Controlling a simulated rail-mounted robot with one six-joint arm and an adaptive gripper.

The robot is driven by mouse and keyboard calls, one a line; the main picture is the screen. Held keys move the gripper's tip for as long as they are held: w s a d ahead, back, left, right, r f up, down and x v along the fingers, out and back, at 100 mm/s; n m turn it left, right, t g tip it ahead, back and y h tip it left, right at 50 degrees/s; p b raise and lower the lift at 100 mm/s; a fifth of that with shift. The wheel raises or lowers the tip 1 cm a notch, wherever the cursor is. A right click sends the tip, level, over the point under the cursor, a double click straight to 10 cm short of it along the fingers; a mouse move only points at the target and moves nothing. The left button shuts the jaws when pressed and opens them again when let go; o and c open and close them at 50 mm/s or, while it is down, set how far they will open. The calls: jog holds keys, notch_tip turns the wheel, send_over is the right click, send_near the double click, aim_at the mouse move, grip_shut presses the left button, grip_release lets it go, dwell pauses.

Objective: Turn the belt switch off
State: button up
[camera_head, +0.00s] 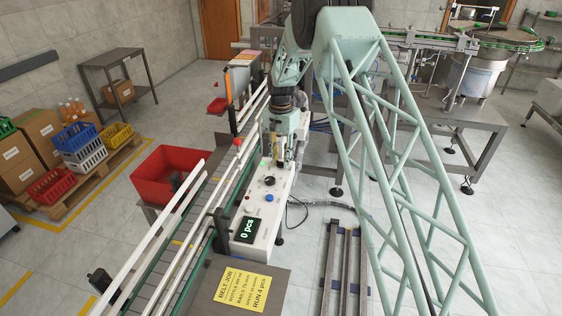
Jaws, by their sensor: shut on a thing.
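A white control box (258,222) stands beside the conveyor belt (207,208). Its near end has a display reading "0 pcs" (245,229). On its top are a blue button (269,198), a small red button (248,197) and a black round knob (269,181) that stands free of my fingers. My gripper (279,165) points down at the far end of the box top, just beyond the black knob. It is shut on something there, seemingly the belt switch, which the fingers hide. I cannot tell the switch's position. A green light (265,163) shows left of the fingers.
Metal rails line the belt. A red bin (167,172) stands left of it. A yellow sign (243,289) reading "BELT JOB" lies at the near end. Crates (84,148) and boxes stand at far left. A bowl feeder (478,72) stands at back right.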

aim_at(281, 162)
jog(key=n+b, duration=0.1)
jog(key=n, duration=0.3)
jog(key=shift+n, duration=0.3)
jog(key=shift+n+b, duration=0.45)
jog(key=shift+n, duration=1.85)
jog(key=o, duration=0.9)
jog(key=shift+r, duration=0.1)
jog(key=shift+r, duration=5.9)
